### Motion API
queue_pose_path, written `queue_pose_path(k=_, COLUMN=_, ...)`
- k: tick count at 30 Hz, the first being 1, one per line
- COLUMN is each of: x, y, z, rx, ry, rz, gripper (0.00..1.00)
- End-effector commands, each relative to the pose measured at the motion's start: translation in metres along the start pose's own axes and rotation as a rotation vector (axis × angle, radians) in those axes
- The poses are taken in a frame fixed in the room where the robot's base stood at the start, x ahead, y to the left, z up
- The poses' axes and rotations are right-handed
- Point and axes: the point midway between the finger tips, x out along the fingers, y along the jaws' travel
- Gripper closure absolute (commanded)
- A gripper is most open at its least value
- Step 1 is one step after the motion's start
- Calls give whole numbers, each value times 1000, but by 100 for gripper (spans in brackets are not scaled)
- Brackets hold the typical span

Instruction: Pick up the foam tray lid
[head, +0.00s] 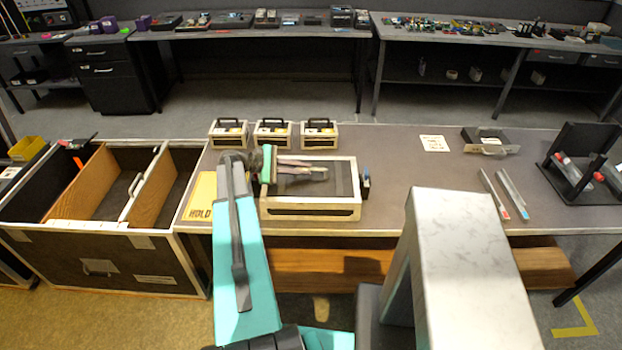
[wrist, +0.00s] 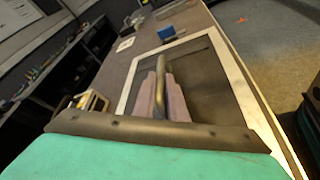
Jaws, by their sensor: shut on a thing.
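The foam tray lid (head: 343,182) is a dark flat panel on the pale-framed tray (head: 312,210) at the middle of the table. My gripper (head: 318,173) reaches over it from the left in the head view. In the wrist view, my gripper (wrist: 163,88) has its two purplish fingers shut on the lid's curved bar handle (wrist: 160,70). The lid's dark surface (wrist: 202,68) lies inside the pale frame there. The lid looks level with the frame; I cannot tell if there is a gap below it. My wrist hides the tray's left part.
Three small handled boxes (head: 273,134) stand behind the tray. A yellow HOLD mat (head: 199,198) lies left, partly behind my arm. An open divided case (head: 110,262) stands further left. Two bar-like tools (head: 503,195) and a black rack (head: 583,170) are at right. The table between is clear.

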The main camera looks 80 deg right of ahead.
Motion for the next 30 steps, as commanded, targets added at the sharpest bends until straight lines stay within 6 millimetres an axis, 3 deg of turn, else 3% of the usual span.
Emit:
queue_pose_path(k=22, x=0, y=2, z=2, rx=1, ry=-2, rz=2, gripper=100)
queue_pose_path(k=30, x=-5, y=9, z=13, rx=2, ry=-3, rz=2, gripper=100)
